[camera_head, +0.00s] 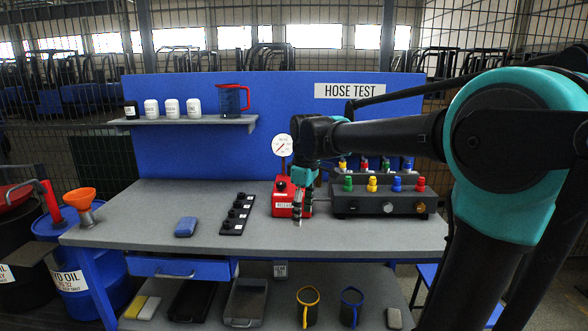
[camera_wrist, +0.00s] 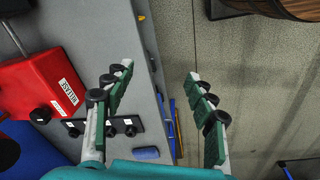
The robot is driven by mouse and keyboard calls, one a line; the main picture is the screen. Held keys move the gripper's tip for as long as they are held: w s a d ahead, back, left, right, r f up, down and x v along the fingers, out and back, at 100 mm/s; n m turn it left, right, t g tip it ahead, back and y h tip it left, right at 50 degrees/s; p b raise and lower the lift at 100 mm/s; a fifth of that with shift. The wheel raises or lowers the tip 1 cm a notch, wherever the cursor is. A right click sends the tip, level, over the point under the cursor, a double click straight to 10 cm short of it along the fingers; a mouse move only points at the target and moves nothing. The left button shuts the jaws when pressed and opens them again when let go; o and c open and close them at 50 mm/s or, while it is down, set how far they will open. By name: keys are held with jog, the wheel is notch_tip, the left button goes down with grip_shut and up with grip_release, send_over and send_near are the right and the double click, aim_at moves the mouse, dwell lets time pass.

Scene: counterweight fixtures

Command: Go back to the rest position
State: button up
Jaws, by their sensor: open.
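My gripper (camera_head: 298,218) hangs over the grey bench top (camera_head: 345,234) in the head view, fingers pointing down, in front of the red box (camera_head: 284,203). In the wrist view my gripper (camera_wrist: 160,72) shows two fingers spread wide with nothing between them. The bench edge and the floor lie beyond the gap. The red box (camera_wrist: 38,85) is to the left of the fingers in that view. My arm reaches in from the right and hides part of the blue back panel. Whether the fingertips touch the bench top cannot be told.
A black strip with several knobs (camera_head: 237,214) and a blue block (camera_head: 186,226) lie left of my gripper. A dark box with coloured caps (camera_head: 384,206) stands at right. A gauge (camera_head: 283,146) rises behind the red box. A shelf (camera_head: 190,121) holds bottles and a jug (camera_head: 233,100).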

jog(key=s+d+f+m+t, duration=0.1)
jog(key=s+d+f+m, duration=0.5)
jog(key=s+d+f, duration=0.2)
jog(key=s+d+f+m+t, duration=0.2)
jog(key=s+d+f+m, duration=0.5)
jog(key=f, duration=0.6)
jog(key=shift+s+d+f, duration=0.3)
jog(key=shift+s+d, duration=0.5)
jog(key=shift+s, duration=0.1)
